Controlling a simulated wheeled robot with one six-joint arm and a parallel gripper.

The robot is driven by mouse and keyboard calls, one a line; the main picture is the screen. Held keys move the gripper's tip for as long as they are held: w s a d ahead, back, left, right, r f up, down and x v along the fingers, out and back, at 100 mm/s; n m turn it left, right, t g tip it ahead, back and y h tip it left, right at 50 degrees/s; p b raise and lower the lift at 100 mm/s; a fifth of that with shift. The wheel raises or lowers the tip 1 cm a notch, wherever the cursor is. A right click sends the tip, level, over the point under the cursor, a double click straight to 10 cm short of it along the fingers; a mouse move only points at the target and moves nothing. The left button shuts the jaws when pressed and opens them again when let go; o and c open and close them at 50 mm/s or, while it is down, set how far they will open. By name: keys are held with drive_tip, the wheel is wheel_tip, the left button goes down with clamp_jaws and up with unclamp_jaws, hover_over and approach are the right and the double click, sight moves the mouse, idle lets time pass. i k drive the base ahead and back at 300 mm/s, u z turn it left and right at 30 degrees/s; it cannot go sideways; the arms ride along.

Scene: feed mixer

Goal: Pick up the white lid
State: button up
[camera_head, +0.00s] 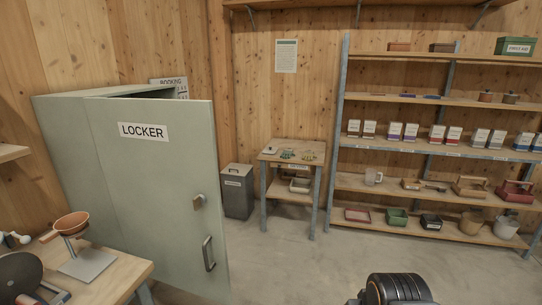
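I cannot make out a white lid for certain. A small pale flat item (269,150) lies at the left of the small wooden table (310,158) at the back; it is too small to identify. A whitish tray or box (300,185) sits on that table's lower shelf. A dark rounded part of my arm shows at the bottom edge, far from all of these. My gripper's fingers are not in view.
A green locker (150,180) with its door ajar fills the left. A workbench (100,285) with a copper-coloured bowl on a stand (71,223) is at lower left. A tall shelf rack (440,146) lines the right. A grey bin (237,190) stands beside the locker. The middle floor is clear.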

sight(270, 150)
drive_tip(key=u, duration=1.1)
drive_tip(key=i, duration=0.45)
drive_tip(key=z, duration=1.15)
drive_tip(key=i, duration=3.35)
drive_tip(key=u, duration=1.4)
drive_tip(key=i, duration=0.95)
drive_tip(key=u, duration=0.7)
